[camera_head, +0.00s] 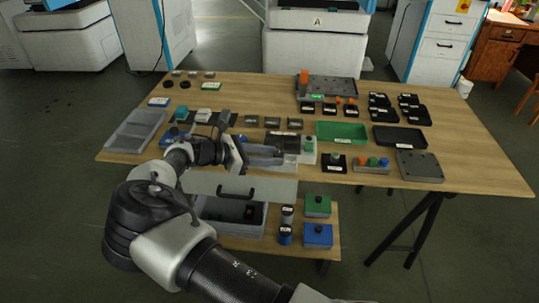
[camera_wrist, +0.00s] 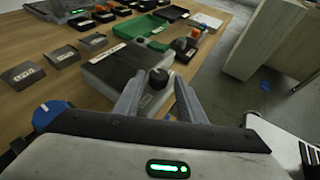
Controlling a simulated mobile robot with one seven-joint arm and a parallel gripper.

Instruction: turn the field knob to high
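A black round knob (camera_wrist: 158,78) sits at the right end of a grey box (camera_wrist: 118,66), on a pale labelled panel. In the wrist view my gripper (camera_wrist: 157,86) is open, with one grey finger on each side of the knob. The fingertips are close to the knob; I cannot tell whether they touch it. The knob's setting and its label are too small to read. In the head view my gripper (camera_head: 266,155) reaches right over the table's front edge, and it partly hides the grey box (camera_head: 284,140).
A green tray (camera_head: 342,132) and black trays lie to the right on the wooden table (camera_head: 480,165). Small labelled blocks (camera_head: 271,122) stand behind the box. A grey tray (camera_head: 138,130) is at left. A lower shelf holds green and blue boxes (camera_head: 318,236).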

